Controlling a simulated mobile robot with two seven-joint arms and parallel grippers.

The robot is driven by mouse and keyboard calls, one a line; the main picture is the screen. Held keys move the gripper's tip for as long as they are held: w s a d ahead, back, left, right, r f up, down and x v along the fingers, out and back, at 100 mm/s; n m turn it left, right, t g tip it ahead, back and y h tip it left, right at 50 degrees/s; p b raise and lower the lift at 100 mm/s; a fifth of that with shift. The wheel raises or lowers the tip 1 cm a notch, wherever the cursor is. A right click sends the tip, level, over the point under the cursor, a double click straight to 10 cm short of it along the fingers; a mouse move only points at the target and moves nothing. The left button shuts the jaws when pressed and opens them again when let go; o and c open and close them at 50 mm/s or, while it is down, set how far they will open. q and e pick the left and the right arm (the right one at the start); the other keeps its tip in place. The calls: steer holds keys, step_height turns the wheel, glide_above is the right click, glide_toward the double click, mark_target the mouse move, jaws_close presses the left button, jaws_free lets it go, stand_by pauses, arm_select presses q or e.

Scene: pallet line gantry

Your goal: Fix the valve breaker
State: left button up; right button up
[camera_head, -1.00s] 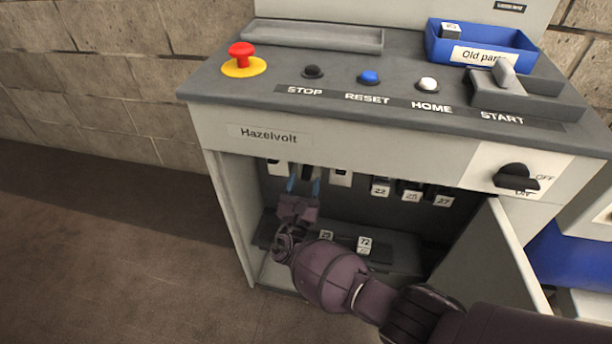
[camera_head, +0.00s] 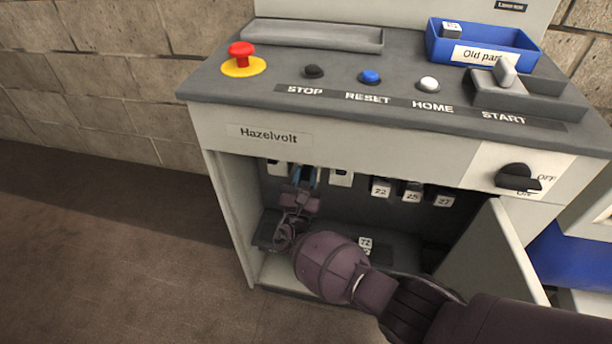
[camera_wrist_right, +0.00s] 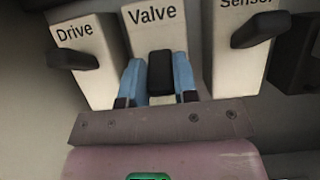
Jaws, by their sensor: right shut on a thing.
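The valve breaker (camera_wrist_right: 151,18) is a white block labelled "Valve" with a black lever (camera_wrist_right: 161,72), between the Drive breaker (camera_wrist_right: 85,40) and the Sensor breaker (camera_wrist_right: 238,62) in the right wrist view. My right gripper (camera_wrist_right: 160,82) has its blue fingers on both sides of the lever and is shut on it. In the head view my right gripper (camera_head: 304,177) reaches into the open cabinet (camera_head: 232,200) at the upper row, and its fingers partly hide the valve breaker. The Valve lever's exact tilt is hard to tell. My left gripper is not in view.
Numbered breakers (camera_head: 381,188) hang at the cabinet's upper right, and one marked 72 (camera_head: 365,243) sits lower on a ledge. The cabinet door (camera_head: 480,255) stands open at right. A blue "Old parts" bin (camera_head: 440,50) holding one part and a rotary switch (camera_head: 515,178) are above.

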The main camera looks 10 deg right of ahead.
mark_target(306, 176)
steer(key=shift+r+g+p, duration=0.3)
steer(key=shift+r+p, duration=0.2)
steer(key=shift+r+g+y+p, duration=0.3)
steer(key=shift+r+g+p, duration=0.15)
steer(key=shift+g+p, duration=0.2)
steer(key=shift+r+g+p, duration=0.35)
steer(key=shift+g+p, duration=0.3)
steer(key=shift+p, duration=0.15)
steer(key=shift+a+r+g+y+p, duration=0.1)
steer(key=shift+r+g+y+p, duration=0.1)
steer(key=shift+g+y+p, duration=0.35)
steer(key=shift+g+p, duration=0.35)
steer(key=shift+p, duration=0.05)
steer(key=shift+g+y+p, duration=0.25)
steer(key=shift+g+p, duration=0.25)
steer(key=shift+g, duration=0.2)
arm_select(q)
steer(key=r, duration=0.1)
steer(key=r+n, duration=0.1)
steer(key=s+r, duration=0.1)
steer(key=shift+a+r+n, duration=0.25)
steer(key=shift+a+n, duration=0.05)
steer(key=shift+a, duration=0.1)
arm_select(e)
steer(key=shift+f, duration=0.15)
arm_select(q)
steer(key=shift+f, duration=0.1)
arm_select(e)
steer(key=shift+s+f, duration=0.1)
